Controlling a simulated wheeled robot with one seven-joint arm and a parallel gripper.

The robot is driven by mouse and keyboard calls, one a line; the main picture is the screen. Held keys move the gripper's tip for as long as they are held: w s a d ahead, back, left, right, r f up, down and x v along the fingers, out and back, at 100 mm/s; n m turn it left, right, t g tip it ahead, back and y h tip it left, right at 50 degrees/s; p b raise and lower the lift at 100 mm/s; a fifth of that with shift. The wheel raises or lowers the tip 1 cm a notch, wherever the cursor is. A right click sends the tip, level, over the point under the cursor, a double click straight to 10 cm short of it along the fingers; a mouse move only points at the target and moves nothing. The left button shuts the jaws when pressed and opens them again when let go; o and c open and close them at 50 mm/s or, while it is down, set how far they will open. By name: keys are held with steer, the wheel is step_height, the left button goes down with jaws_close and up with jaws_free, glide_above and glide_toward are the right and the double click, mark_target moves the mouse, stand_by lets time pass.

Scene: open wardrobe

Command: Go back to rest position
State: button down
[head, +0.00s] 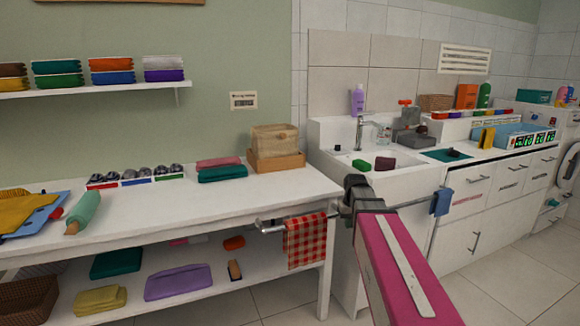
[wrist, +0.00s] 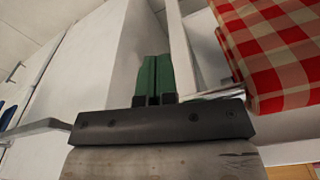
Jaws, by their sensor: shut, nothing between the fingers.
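My gripper (wrist: 153,62) shows in the wrist view with its two green fingers together, shut and empty. In the head view, my magenta arm reaches forward from the lower right, and its dark end is beside the right end of the white table; the fingers cannot be made out there. A red checkered cloth (head: 306,240) hangs from a rail at the table's right end. It also fills the upper right of the wrist view (wrist: 268,45), to the right of the fingers and apart from them.
The white table (head: 190,208) holds a rolling pin (head: 84,212), folded cloths (head: 221,171) and a wooden box (head: 276,160). A sink cabinet (head: 400,195) stands close on the right, with a blue cloth (head: 442,202) on its bar. Tiled floor (head: 505,270) is clear at the lower right.

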steer(key=s+a+f+m+g, duration=0.1)
steer(key=s+a+f, duration=0.3)
steer(key=s+f, duration=1.1)
steer(key=shift+s, duration=1.05)
